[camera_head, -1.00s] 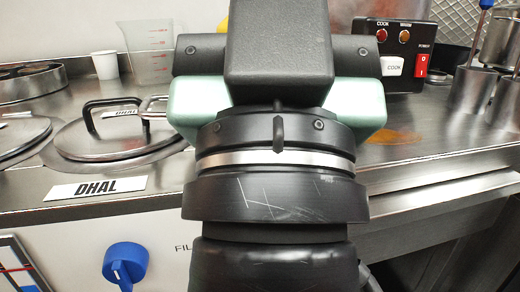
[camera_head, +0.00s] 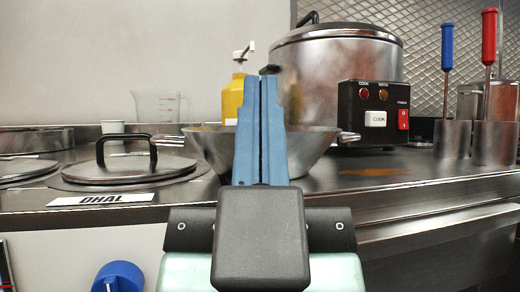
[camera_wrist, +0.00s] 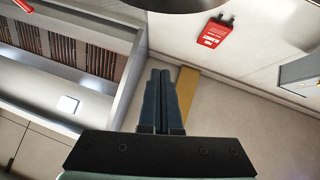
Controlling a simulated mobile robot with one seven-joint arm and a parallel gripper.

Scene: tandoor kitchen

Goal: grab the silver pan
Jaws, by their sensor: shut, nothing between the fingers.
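The silver pan (camera_head: 312,152) is a wide metal bowl-shaped pan with flared sides. It sits on the steel counter in the middle of the head view, with a short handle showing at each side. My gripper (camera_head: 263,82) points upward in front of it, its blue fingers pressed together and empty.
A large steel pot (camera_head: 340,75) and a black cook control box (camera_head: 374,112) stand behind the pan. A yellow bottle (camera_head: 232,102) is behind left. Lidded dhal pots (camera_head: 120,168) are left. Metal cups with tools (camera_head: 452,138) are right.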

